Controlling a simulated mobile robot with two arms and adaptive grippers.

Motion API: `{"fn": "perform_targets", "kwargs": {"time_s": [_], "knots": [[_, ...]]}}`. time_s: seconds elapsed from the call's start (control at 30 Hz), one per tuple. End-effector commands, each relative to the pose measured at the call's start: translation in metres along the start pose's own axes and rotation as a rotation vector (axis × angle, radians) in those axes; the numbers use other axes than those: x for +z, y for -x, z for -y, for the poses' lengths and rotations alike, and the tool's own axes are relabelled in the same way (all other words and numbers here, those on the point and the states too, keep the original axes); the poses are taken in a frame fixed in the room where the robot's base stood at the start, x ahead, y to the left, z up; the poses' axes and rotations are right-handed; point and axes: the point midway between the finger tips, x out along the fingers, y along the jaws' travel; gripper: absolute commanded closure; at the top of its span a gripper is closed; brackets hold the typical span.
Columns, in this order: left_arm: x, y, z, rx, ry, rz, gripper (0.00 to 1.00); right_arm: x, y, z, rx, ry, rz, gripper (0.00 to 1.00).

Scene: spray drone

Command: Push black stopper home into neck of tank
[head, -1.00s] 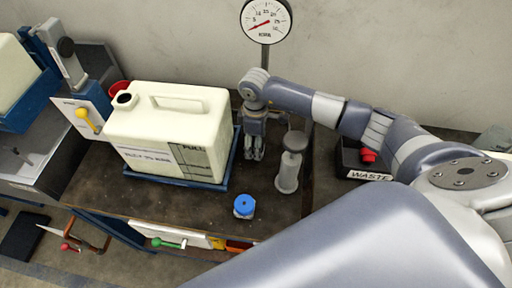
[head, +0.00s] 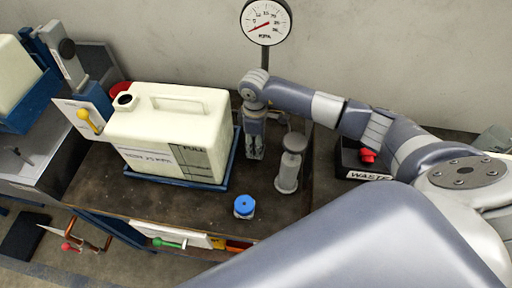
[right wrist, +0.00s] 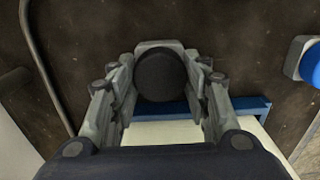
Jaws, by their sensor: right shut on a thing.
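The cream tank (head: 170,125) stands in a blue tray (head: 228,178) on the dark bench. Its open neck (head: 125,99) is at the top left of the tank and shows a dark hole. My right gripper (head: 255,152) points down just right of the tank, apart from the neck. In the right wrist view my right gripper (right wrist: 162,88) is shut on the round black stopper (right wrist: 161,76). In the head view the stopper is hidden or too small to make out. My left gripper is not in view.
A grey cylinder with a knob (head: 289,168) stands close to the right of my gripper. A blue-capped item (head: 244,206) is near the bench's front edge. A gauge (head: 266,22) rises behind. A waste box (head: 370,173) is at right. The bench front is mostly clear.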

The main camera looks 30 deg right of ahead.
Motion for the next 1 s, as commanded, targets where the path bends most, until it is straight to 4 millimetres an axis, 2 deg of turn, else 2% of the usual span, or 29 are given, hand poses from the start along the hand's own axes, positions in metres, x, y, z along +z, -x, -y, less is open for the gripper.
{"fn": "perform_targets", "kwargs": {"time_s": [1.0], "knots": [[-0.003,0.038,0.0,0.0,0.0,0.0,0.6,0.0,0.044,0.0,0.0,0.0,-0.001,0.95]]}}
